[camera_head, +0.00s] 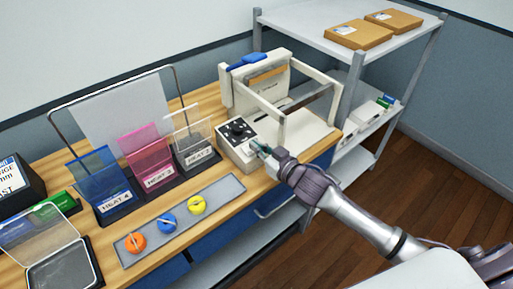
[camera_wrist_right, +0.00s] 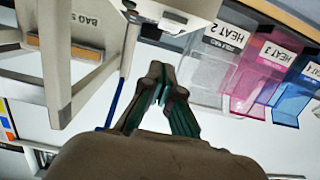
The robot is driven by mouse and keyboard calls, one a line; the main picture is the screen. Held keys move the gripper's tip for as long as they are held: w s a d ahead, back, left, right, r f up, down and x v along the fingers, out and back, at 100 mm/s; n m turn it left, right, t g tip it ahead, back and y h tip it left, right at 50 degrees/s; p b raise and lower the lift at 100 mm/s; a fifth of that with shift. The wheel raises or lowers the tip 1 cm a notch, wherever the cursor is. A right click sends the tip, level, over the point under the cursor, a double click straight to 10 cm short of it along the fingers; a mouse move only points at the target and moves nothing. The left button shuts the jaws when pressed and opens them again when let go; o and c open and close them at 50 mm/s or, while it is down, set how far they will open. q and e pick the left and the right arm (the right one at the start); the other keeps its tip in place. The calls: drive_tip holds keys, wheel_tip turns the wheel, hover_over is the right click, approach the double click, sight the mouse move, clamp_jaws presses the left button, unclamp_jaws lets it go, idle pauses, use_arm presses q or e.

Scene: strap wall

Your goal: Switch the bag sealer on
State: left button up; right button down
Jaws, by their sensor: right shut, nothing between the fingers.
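The bag sealer (camera_head: 302,128) stands at the right end of the wooden bench, a cream machine with a raised frame and a blue part on top. Its control box (camera_head: 226,143) sits at its front left and carries a black dial plate (camera_head: 238,130). My right gripper (camera_head: 257,147) is shut and empty, with its fingertips at the front right of the control box. Whether they touch it I cannot tell. In the right wrist view the shut fingers (camera_wrist_right: 160,78) point toward the control box (camera_wrist_right: 178,12), beside the sealer frame (camera_wrist_right: 57,65). My left gripper is not in view.
Labelled HEAT holders in clear (camera_head: 194,140), pink (camera_head: 148,155) and blue (camera_head: 102,185) stand left of the sealer. A grey strip (camera_head: 231,187) with orange, blue and yellow knobs lies in front. A shelf rack (camera_head: 300,22) with cardboard boxes stands behind right.

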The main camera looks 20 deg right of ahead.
drive_tip(key=f+b+v, duration=0.1)
drive_tip(key=b+v, duration=0.2)
drive_tip(key=v, duration=0.7)
drive_tip(key=shift+f, duration=0.4)
drive_tip(key=d+f+m+g+h, duration=0.1)
drive_tip(key=d+f+h, duration=0.15)
drive_tip(key=f, duration=0.55)
drive_tip(key=d+f+m+g+h, duration=0.1)
drive_tip(key=d+f, duration=0.3)
drive_tip(key=f, duration=0.5)
drive_tip(key=s+d+f+g+h, duration=0.15)
drive_tip(key=s+f, duration=0.25)
drive_tip(key=f, duration=0.4)
drive_tip(key=s+d+f+g, duration=0.1)
drive_tip(key=s+f+g, duration=0.3)
drive_tip(key=f, duration=0.5)
drive_tip(key=s+a+f+g+h, duration=0.1)
drive_tip(key=s+a+f+g, duration=0.1)
drive_tip(key=s+f, duration=1.15)
drive_tip(key=s+a+f+g, duration=0.2)
drive_tip(key=s+f, duration=0.1)
drive_tip(key=s, duration=0.6)
drive_tip(key=s+a+f+g, duration=0.2)
drive_tip(key=s+a+f, duration=0.1)
drive_tip(key=s, duration=0.7)
drive_tip(key=shift+s+a+f+g+b, duration=0.25)
drive_tip(key=shift+f+g+b, duration=0.15)
drive_tip(key=shift+f, duration=0.35)
